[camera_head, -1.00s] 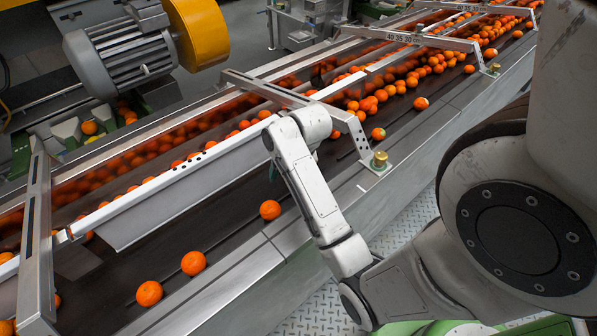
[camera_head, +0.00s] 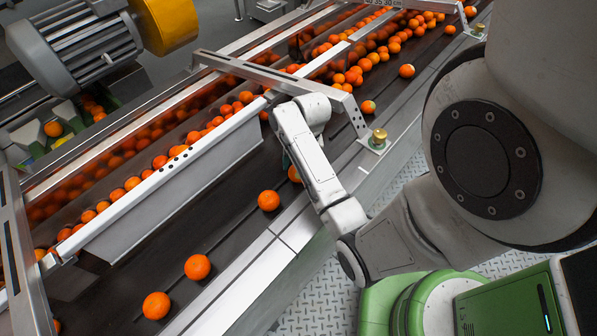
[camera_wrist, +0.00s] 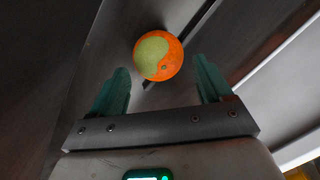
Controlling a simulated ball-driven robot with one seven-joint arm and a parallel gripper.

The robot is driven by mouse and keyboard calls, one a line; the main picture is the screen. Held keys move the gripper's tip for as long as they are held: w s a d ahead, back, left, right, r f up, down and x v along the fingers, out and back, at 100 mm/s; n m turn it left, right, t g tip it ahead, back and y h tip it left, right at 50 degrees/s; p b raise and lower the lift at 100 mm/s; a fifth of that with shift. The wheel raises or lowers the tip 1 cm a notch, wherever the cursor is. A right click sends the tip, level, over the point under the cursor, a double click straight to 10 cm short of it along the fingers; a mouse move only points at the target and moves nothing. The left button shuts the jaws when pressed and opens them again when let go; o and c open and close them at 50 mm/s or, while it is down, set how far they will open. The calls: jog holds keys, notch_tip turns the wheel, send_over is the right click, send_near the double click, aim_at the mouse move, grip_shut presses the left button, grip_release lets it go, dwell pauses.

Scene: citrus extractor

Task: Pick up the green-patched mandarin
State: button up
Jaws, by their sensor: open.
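The green-patched mandarin (camera_wrist: 158,55) is orange with a large pale green patch on its left side in the wrist view. It lies on the dark belt. My gripper (camera_wrist: 162,76) is open, with one teal finger to each lower side of the mandarin and a gap on both sides. The fruit is ahead of and partly between the fingertips, not gripped. In the head view, an orange fruit (camera_head: 294,174) shows partly behind my forearm, near the mostly hidden gripper; its green patch cannot be seen there.
Several loose mandarins lie on the belt, including one (camera_head: 268,200) left of my arm. Another (camera_head: 368,107) shows a pale patch. A metal crossbar (camera_head: 275,82) spans the conveyor close behind my arm, ending at a brass knob (camera_head: 379,138). A long divider (camera_head: 175,185) stands left.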

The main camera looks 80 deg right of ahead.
jog(key=shift+w+a+f, duration=0.1)
jog(key=shift+f, duration=1.6)
jog(key=c, duration=0.9)
